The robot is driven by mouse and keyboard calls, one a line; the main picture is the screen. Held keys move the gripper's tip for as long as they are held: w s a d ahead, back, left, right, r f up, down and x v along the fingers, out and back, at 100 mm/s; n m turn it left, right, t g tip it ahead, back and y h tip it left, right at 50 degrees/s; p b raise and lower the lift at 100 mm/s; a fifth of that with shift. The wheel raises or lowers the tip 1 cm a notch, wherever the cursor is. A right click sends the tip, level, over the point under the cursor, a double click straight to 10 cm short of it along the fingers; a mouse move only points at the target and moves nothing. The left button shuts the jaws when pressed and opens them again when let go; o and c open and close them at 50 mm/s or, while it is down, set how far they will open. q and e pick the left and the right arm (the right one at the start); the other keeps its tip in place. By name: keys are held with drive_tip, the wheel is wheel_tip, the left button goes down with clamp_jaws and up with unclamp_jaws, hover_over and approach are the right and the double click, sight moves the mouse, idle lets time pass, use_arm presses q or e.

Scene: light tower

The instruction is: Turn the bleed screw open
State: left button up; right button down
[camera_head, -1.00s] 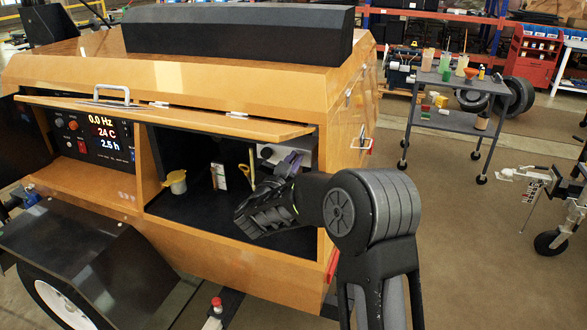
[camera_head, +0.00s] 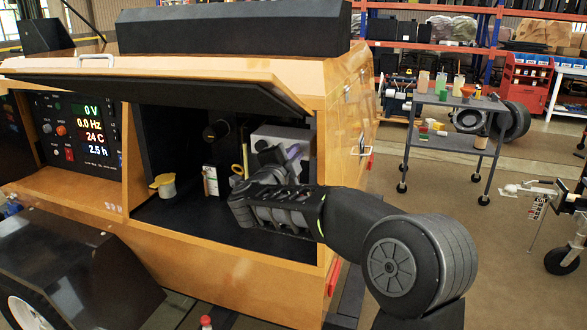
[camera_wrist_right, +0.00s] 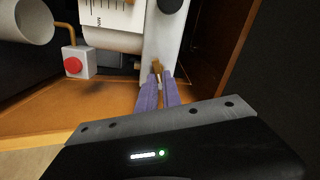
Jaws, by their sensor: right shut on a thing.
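The brass bleed screw (camera_wrist_right: 157,68) shows in the right wrist view, on the lower end of a pale upright part (camera_wrist_right: 160,45). My right gripper (camera_wrist_right: 157,80) has its two purple fingers shut on the screw, one on each side of it. In the head view my right gripper (camera_head: 292,154) reaches into the open compartment of the orange unit, in front of a grey block (camera_head: 268,136). The screw is hidden there behind the gripper and wrist. My left gripper is not in view.
A raised flap (camera_head: 190,82) overhangs the compartment. The wrist view shows a red button (camera_wrist_right: 73,66) on a grey box. A grey cart (camera_head: 455,142) stands well to the right.

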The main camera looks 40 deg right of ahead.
drive_tip(key=shift+f+m+b, duration=0.15)
drive_tip(key=shift+m+b, duration=1)
drive_tip(key=shift+f+m+b, duration=0.1)
drive_tip(key=shift+m+b, duration=1.05)
drive_tip(key=c, duration=1.5)
unclamp_jaws()
drive_tip(key=shift+d, duration=0.1)
drive_tip(key=v, duration=0.8)
